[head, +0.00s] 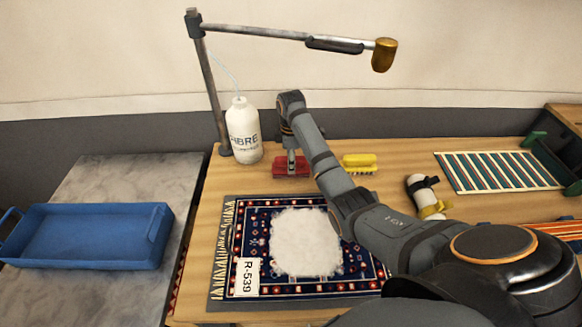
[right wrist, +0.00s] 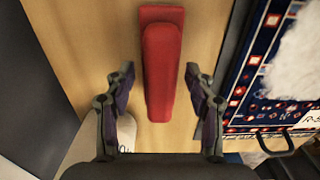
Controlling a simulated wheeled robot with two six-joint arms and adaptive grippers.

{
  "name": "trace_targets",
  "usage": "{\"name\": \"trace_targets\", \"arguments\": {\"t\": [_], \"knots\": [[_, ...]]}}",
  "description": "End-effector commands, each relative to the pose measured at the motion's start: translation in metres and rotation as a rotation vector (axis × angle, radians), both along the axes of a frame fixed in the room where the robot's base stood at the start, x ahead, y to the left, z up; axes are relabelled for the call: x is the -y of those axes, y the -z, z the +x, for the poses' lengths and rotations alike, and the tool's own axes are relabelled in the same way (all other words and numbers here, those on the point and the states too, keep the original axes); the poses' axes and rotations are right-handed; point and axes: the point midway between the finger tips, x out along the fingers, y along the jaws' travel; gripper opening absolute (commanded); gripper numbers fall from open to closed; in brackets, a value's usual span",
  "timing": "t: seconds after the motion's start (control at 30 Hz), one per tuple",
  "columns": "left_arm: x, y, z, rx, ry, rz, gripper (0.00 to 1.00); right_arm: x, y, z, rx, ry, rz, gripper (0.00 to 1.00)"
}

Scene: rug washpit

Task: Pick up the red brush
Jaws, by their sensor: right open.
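The red brush (head: 291,170) lies on the wooden table, behind the rug and to the right of the white bottle. My right gripper (head: 291,164) is over it, with its arm coming in from the right. In the right wrist view the red brush (right wrist: 162,62) lies lengthwise between the two open fingers of my right gripper (right wrist: 161,82). There is a gap on each side, and I see no contact. The brush's bristles are hidden from above. My left gripper does not show in either view.
A yellow brush (head: 359,163) lies right of the red one, close to my arm. The white bottle (head: 243,131) and a lamp post (head: 212,95) stand left. A patterned rug (head: 240,222) with white foam (head: 305,243) lies in front. A blue tray (head: 80,240) sits far left.

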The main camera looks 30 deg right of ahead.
Motion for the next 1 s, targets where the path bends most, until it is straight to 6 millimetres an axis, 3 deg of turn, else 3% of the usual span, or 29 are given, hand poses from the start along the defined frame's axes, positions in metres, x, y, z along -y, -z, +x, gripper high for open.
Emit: {"name": "trace_targets", "arguments": {"t": [0.07, 0.43, 0.77, 1.0], "knots": [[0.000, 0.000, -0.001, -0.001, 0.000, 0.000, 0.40, 0.000, 0.000, 0.000, 0.000, 0.000, 0.001, 0.51], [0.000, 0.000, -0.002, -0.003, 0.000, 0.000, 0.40, 0.000, 0.000, 0.000, 0.000, -0.001, 0.001, 0.00], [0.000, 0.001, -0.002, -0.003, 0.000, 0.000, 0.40, 0.000, -0.002, 0.001, 0.001, -0.001, 0.000, 0.00], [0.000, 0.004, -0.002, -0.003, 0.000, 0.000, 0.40, 0.000, -0.028, 0.002, 0.007, -0.001, 0.000, 0.00]]}}
